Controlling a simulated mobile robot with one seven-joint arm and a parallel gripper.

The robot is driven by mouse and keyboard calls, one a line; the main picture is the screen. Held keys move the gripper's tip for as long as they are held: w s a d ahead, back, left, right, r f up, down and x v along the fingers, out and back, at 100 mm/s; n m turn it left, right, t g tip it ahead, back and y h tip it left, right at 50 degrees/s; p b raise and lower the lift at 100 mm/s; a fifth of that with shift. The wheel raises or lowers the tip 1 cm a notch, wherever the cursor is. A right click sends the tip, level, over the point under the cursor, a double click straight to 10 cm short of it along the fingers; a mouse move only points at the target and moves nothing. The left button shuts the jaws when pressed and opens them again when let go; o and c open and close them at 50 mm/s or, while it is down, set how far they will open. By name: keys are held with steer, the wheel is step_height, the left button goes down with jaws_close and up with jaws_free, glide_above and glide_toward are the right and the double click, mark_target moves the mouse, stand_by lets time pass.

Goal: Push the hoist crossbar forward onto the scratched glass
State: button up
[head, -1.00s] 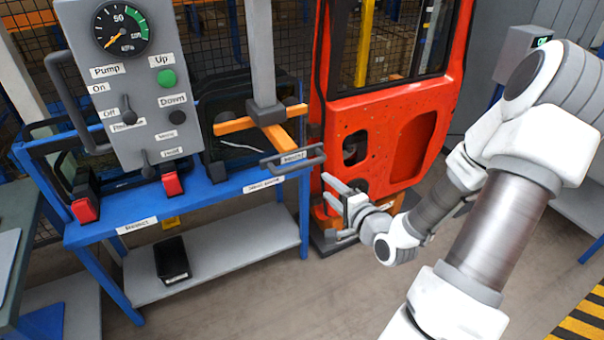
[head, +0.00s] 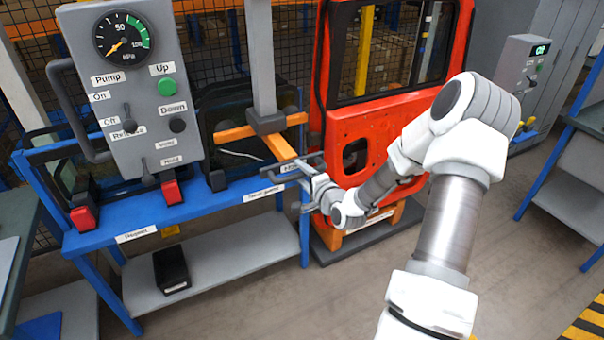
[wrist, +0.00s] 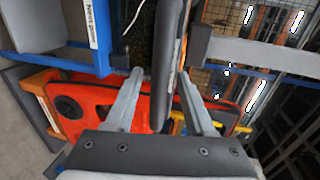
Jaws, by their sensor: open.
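The hoist crossbar, a dark grey bar (head: 290,171) with a small label, sits at the near end of the orange hoist arm (head: 277,147). The orange T hangs from a grey vertical post. The scratched glass (head: 238,168), a dark-framed pane with a pale scratch line, stands behind the orange arm in the blue rack. My gripper (head: 304,187) is open at the right end of the crossbar. In the wrist view a dark bar (wrist: 169,48), apparently the crossbar, runs between my open fingers (wrist: 160,76). Contact with either finger is not clear.
A grey pump panel (head: 130,80) with gauge and buttons stands left of the hoist. The orange-red door (head: 345,125) stands close behind my gripper. The blue rack (head: 190,205) has red clamps and a lower shelf with a black bin (head: 171,268). Floor in front is clear.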

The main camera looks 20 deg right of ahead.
jaws_close()
stand_by(0.3)
steer(key=shift+w, duration=0.1)
stand_by(1.1)
